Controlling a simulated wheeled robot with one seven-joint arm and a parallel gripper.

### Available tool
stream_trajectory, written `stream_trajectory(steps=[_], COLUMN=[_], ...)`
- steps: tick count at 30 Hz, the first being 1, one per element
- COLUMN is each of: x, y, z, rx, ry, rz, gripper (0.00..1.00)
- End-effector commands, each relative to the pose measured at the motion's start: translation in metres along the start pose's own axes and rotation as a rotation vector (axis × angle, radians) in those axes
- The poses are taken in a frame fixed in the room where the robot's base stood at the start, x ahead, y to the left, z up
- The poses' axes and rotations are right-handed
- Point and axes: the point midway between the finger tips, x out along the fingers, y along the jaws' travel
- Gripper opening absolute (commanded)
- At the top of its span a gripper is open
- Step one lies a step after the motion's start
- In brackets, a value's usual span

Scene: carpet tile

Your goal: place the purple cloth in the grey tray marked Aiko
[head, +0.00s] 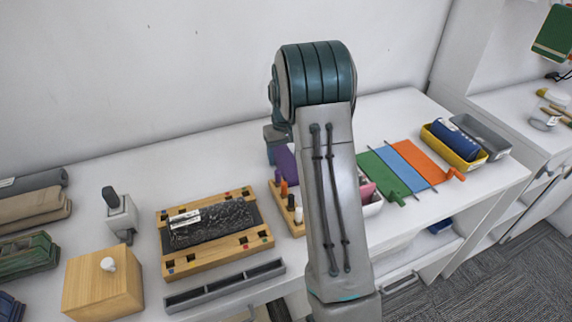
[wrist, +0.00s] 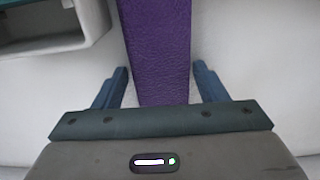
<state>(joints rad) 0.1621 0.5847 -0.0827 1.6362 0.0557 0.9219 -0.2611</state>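The purple cloth (head: 285,162) is partly hidden behind my arm in the head view. In the wrist view the purple cloth (wrist: 160,50) is a long strip running from the top edge down between my fingers. My gripper (wrist: 160,78) is open, with one blue finger on each side of the cloth and a narrow gap showing on both sides. My gripper is hidden behind my arm in the head view. A grey tray (head: 499,152) stands at the right end of the table, behind a yellow tray. I cannot read any name on it.
The yellow tray (head: 466,158) holds a dark blue roll (head: 455,139). Green, blue and orange cloths (head: 400,164) lie flat left of it. A wooden frame (head: 215,258), a long grey rack (head: 224,288) and a wooden box (head: 103,288) stand on the left. A pale bin (wrist: 88,22) is near my gripper.

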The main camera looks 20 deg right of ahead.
Motion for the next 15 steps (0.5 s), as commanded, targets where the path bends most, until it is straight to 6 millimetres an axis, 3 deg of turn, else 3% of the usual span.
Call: stream_trajectory(steps=[1,3,8,15], x=[-0.0002,-0.0002,-0.0004,-0.0041], y=[0.0000,0.0000,0.0001,0.0001], z=[-0.0001,-0.0001,-0.0001,-0.0005], rx=[0.000,0.000,0.000,0.000], ry=[0.000,0.000,0.000,0.002], rz=[0.000,0.000,0.000,0.000], gripper=[0.51,0.31,0.26,0.26])
